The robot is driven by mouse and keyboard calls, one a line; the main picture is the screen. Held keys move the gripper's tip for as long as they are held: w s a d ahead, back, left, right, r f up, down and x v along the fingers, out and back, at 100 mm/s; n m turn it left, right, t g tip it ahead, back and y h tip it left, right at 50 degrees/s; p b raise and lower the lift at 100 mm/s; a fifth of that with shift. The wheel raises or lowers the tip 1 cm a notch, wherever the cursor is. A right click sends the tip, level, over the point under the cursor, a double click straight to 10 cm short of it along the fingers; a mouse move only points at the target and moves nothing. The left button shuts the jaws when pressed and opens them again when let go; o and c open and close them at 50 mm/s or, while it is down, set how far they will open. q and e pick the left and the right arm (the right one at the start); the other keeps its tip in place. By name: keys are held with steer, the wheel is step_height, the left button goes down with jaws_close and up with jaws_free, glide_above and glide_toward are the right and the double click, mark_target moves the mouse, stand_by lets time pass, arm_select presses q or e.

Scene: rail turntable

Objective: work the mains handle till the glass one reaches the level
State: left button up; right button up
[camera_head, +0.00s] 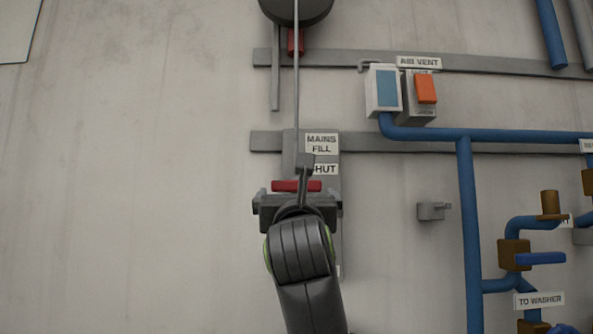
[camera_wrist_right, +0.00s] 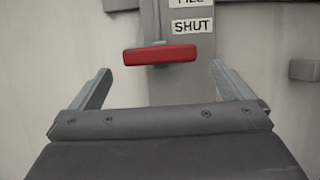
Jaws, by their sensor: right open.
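The red mains handle (camera_head: 297,186) is a short level bar on a grey upright plate, below the labels "MAINS FILL" and "SHUT". My right gripper (camera_head: 296,199) is just below it. In the right wrist view the handle (camera_wrist_right: 160,55) lies across the space between the tips of my open right gripper (camera_wrist_right: 160,72), slightly beyond them, and nothing is gripped. A white box with a blue window (camera_head: 387,88), perhaps the glass, is at the upper right; no level mark is readable on it. My left gripper is not in view.
A thin rod or cord hangs from a dark round part (camera_head: 296,10) to a grey block (camera_head: 305,162) above the handle. An orange switch (camera_head: 426,88) sits under the "AIR VENT" label. Blue pipes (camera_head: 466,230) fill the right.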

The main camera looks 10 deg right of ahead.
mark_target(297, 184)
steer(key=p+x, duration=0.3)
steer(key=x, duration=0.2)
steer(key=shift+w+r, duration=0.15)
steer(key=shift+r, duration=0.15)
steer(key=shift+f+p+x, duration=0.2)
steer(key=shift+p+x, duration=0.35)
steer(key=shift+x, duration=0.4)
steer(key=shift+w, duration=0.1)
steer(key=c, duration=1.1)
step_height(297, 184, down, 3)
steer(key=shift+r+b, duration=0.25)
steer(key=shift+b, duration=1)
steer(key=o, duration=1.1)
